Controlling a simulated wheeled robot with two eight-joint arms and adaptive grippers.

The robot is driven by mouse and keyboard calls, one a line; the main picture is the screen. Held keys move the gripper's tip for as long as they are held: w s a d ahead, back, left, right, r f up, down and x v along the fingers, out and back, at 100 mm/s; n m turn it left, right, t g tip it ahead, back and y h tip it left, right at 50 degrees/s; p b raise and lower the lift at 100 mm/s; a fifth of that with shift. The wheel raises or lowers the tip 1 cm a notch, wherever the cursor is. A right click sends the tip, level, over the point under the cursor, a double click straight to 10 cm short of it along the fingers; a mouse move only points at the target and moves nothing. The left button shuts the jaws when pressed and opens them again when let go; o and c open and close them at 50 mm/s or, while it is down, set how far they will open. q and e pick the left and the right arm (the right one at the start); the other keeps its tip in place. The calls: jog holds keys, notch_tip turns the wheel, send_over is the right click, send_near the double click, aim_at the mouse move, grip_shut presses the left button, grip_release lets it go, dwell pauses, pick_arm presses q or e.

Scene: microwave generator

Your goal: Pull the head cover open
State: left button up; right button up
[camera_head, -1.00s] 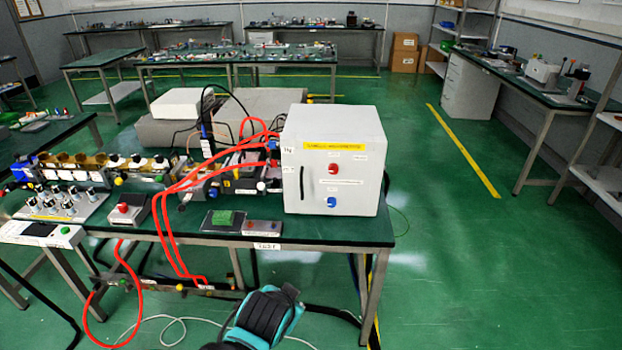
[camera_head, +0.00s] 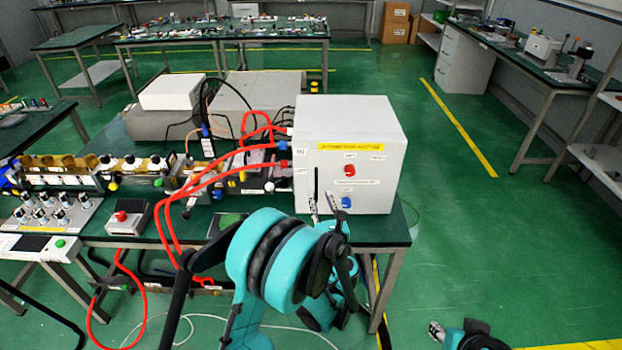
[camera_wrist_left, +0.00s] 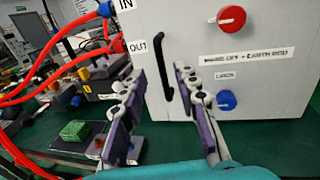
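The head cover is the front face of a white box (camera_head: 370,155), with a yellow label, a red knob and a blue knob; it looks closed. Its black vertical handle (camera_head: 316,182) is near the left edge and also shows in the left wrist view (camera_wrist_left: 163,65). My left gripper (camera_head: 323,206) is in front of the cover's lower left part, fingers open. In the left wrist view its fingers (camera_wrist_left: 158,90) are spread to either side of the handle's line; I cannot tell whether they touch anything. Part of my right gripper (camera_head: 437,330) shows low at the right; its opening is unclear.
The box stands on a green table (camera_head: 400,232). Red cables (camera_head: 170,215) run left of it to other devices. A small device with a green block (camera_wrist_left: 75,131) lies left of my left gripper.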

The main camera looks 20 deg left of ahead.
aim_at(317, 185)
pick_arm(q)
jog(key=b+x, duration=0.1)
jog(key=x, duration=0.6)
jog(key=shift+w+a+b, duration=0.15)
jog(key=shift+w+b, duration=0.15)
grip_shut()
